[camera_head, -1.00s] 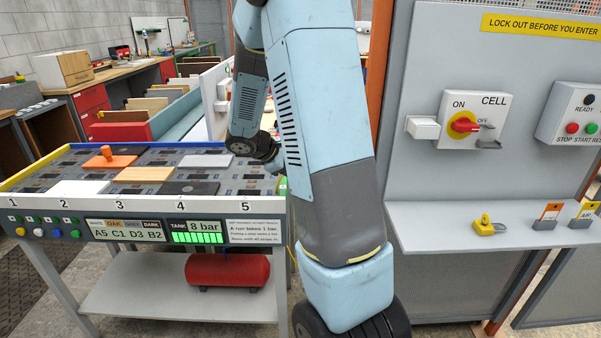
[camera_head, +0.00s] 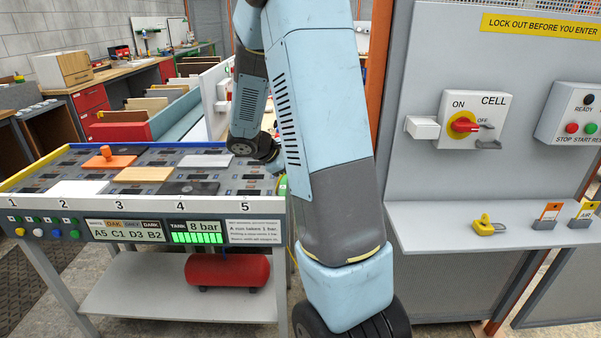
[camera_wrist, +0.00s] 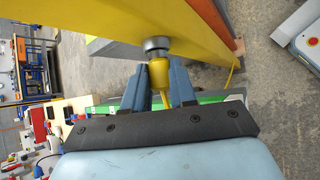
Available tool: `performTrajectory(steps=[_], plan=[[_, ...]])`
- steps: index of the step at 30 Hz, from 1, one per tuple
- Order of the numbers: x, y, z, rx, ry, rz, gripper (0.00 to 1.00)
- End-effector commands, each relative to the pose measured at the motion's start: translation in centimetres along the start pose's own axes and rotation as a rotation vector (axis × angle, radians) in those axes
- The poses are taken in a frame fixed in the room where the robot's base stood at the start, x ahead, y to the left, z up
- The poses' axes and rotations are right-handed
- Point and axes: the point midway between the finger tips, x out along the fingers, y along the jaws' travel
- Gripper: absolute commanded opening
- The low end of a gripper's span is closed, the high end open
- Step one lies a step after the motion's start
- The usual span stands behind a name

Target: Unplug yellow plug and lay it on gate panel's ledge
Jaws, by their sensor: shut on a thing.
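In the wrist view my gripper (camera_wrist: 159,88) is shut on the yellow plug (camera_wrist: 159,74), one finger on each side. The plug's top end meets a round grey metal socket (camera_wrist: 157,46) on a yellow beam (camera_wrist: 120,18); I cannot tell whether it is fully seated. A yellow cable (camera_wrist: 188,91) runs from the plug. In the head view the gate panel's ledge (camera_head: 430,222) is at the right, and my arm hides the gripper and plug.
On the ledge are a yellow padlock (camera_head: 485,226), an orange tag (camera_head: 547,213) and an AIR tag (camera_head: 584,213). Its left part is bare. A red-handled CELL switch (camera_head: 464,126) is above. The board table (camera_head: 140,215) with a red tank (camera_head: 228,271) stands at left.

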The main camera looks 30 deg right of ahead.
Motion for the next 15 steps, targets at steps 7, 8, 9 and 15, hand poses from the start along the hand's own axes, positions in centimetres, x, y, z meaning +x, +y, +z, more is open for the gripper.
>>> performTrajectory(steps=[7, 8, 9, 15], plan=[[-0.05, -0.04, -0.07, -0.001, 0.000, 0.000, 0.00], [-0.07, -0.05, -0.11, -0.001, 0.000, 0.000, 0.00], [-0.11, -0.05, -0.16, -0.001, 0.001, 0.000, 0.00], [-0.42, -0.05, -0.56, -0.001, 0.001, 0.000, 0.00]])
